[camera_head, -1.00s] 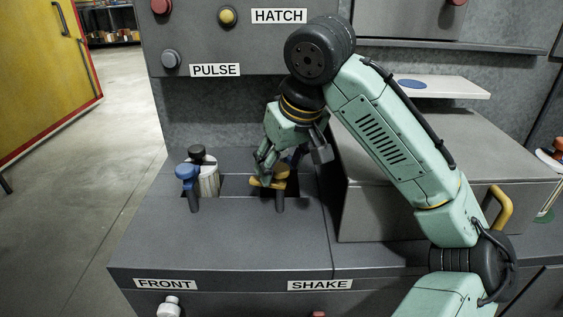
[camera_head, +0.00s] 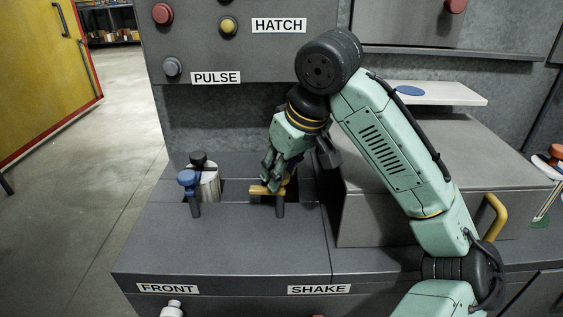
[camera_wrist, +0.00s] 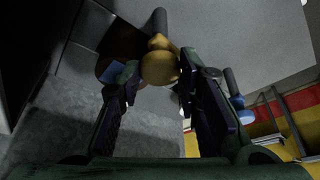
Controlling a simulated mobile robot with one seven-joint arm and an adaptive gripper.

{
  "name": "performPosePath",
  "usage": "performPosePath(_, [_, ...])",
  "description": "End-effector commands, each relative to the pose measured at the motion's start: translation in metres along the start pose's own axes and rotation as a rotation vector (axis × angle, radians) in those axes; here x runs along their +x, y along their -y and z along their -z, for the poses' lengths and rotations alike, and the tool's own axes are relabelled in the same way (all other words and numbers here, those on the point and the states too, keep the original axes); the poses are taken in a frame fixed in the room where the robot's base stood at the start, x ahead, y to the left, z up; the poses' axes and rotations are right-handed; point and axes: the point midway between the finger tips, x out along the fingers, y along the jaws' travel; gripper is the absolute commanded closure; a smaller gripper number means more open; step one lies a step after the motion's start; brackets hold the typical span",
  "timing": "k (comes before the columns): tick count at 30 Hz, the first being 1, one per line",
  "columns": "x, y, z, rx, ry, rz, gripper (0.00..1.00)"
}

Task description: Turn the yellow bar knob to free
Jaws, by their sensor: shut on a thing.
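The yellow bar knob (camera_head: 259,190) sits on top of a dark post in a slot of the grey console, above the SHAKE label (camera_head: 319,289). My gripper (camera_head: 273,183) comes down on it from above and is shut on it. The fingers hide part of the bar. In the wrist view the yellow knob (camera_wrist: 160,62) is between the two fingertips. Neither view shows a mark for the free position, and I cannot tell the knob's exact angle.
A blue-topped lever (camera_head: 188,178) and a black knob (camera_head: 198,158) by a pale cylinder stand to the left. A grey box with a yellow handle (camera_head: 496,217) is close on the right. The panel with the PULSE label (camera_head: 216,78) rises behind. The console's front top is clear.

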Motion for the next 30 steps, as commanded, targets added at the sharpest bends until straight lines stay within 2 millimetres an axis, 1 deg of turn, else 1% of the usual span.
performPosePath(1, [-0.0039,0.0,0.0014,-0.031,0.002,0.017,0.97])
performPosePath(5, [-0.0014,-0.0003,0.0003,-0.086,0.001,0.037,0.97])
performPosePath(13, [0.0001,-0.0002,-0.0001,-0.092,0.0,0.037,0.97])
performPosePath(14, [0.0001,-0.0002,-0.0001,-0.092,0.0,0.037,0.68])
performPosePath(22, [0.0,-0.0003,0.0,-0.09,0.0,0.037,0.5])
performPosePath(30, [-0.0004,-0.0004,0.0,-0.09,0.0,0.036,0.5])
